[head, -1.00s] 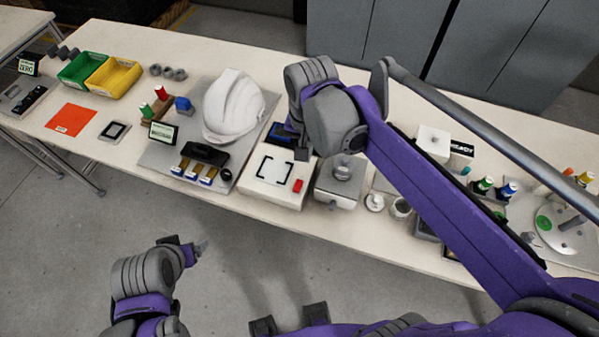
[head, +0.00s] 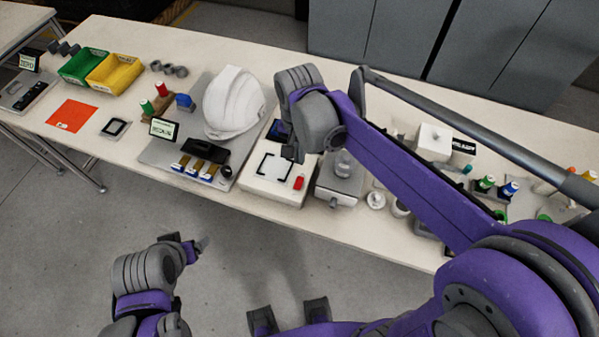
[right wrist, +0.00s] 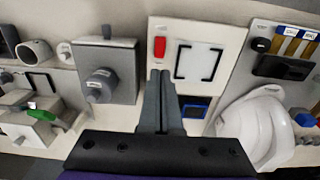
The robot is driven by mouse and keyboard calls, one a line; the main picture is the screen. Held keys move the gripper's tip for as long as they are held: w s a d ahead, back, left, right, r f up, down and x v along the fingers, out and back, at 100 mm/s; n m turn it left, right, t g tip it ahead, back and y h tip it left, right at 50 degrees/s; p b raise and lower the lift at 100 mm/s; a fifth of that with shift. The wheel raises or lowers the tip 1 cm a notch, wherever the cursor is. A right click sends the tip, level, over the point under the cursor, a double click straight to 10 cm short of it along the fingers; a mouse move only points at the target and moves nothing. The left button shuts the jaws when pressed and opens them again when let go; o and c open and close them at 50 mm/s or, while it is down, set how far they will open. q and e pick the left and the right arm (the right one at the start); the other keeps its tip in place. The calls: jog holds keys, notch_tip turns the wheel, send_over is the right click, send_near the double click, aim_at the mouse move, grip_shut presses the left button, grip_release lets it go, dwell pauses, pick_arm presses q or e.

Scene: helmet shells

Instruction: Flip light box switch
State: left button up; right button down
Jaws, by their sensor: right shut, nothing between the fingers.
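The light box (head: 254,187) is a white box on the table with black corner marks on its top. Its red switch (head: 298,183) sits at the front right corner in the head view. In the right wrist view the red switch (right wrist: 159,46) stands just beyond my right fingertips, beside the corner marks on the light box (right wrist: 218,33). My right gripper (head: 291,153) is over the rear right part of the box, shut and empty; its closed fingers (right wrist: 160,73) point toward the switch, with a visible gap. My left gripper (head: 199,246) hangs low in front of the table; its fingers are unclear.
A grey device (head: 340,183) with a round knob stands close to the right of the light box. A white helmet shell (head: 233,103) sits on a grey mat (head: 155,156) to the left. A blue-screened device (right wrist: 194,110) lies behind the box.

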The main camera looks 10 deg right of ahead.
aim_at(299, 179)
notch_tip(299, 179, down, 9)
jog(key=shift+w+r, duration=0.1)
jog(key=shift+r, duration=0.05)
dwell(0.4)
